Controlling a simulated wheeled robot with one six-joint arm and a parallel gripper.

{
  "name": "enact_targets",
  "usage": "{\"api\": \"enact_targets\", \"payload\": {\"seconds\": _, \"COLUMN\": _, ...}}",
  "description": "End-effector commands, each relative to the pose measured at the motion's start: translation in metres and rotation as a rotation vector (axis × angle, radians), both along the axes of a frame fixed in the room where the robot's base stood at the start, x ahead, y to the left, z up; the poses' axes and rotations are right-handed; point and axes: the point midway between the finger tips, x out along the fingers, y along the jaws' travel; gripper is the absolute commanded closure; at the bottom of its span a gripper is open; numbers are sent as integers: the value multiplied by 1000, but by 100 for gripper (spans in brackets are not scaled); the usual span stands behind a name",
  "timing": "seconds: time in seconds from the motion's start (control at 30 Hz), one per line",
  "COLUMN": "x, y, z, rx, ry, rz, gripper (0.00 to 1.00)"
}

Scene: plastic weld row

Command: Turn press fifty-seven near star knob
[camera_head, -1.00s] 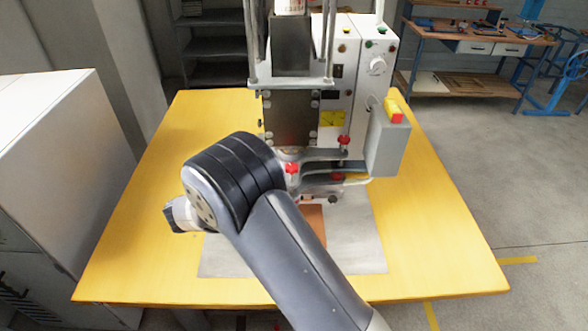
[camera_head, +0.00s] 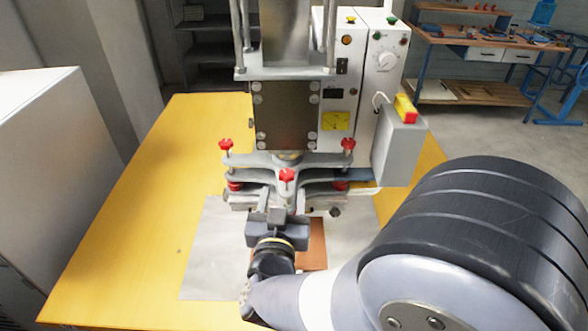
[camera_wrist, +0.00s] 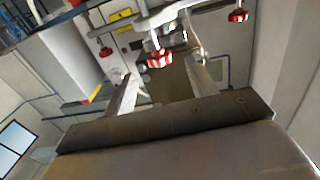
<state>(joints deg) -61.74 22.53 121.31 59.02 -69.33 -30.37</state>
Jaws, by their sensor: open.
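The press (camera_head: 288,115) stands on the yellow table, with a spider-like clamp plate low on its front. The near star knob (camera_head: 287,175) is red and sits on the plate's front middle arm. It also shows in the wrist view (camera_wrist: 159,59), between my two fingers and beyond or near their tips. My gripper (camera_head: 281,204) is open, just below and in front of this knob in the head view. The wrist view shows its fingers (camera_wrist: 163,80) spread apart with nothing clamped. I cannot tell whether they touch the knob.
Other red star knobs stand at the plate's left (camera_head: 226,145) and right (camera_head: 348,145), with more red knobs below. A grey box with a red-yellow button (camera_head: 403,140) juts out at right. The yellow table (camera_head: 120,215) is clear at left. A white cabinet (camera_head: 45,170) stands farther left.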

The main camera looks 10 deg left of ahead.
Motion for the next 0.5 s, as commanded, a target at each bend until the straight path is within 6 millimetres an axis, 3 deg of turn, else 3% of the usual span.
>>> {"api": "enact_targets", "payload": {"seconds": 0.3, "x": 60, "y": 7, "z": 1, "rx": 0, "ry": -1, "rz": -8, "gripper": 46}}
{"api": "enact_targets", "payload": {"seconds": 0.5, "x": 82, "y": 11, "z": 1, "rx": 0, "ry": -1, "rz": -6, "gripper": 46}}
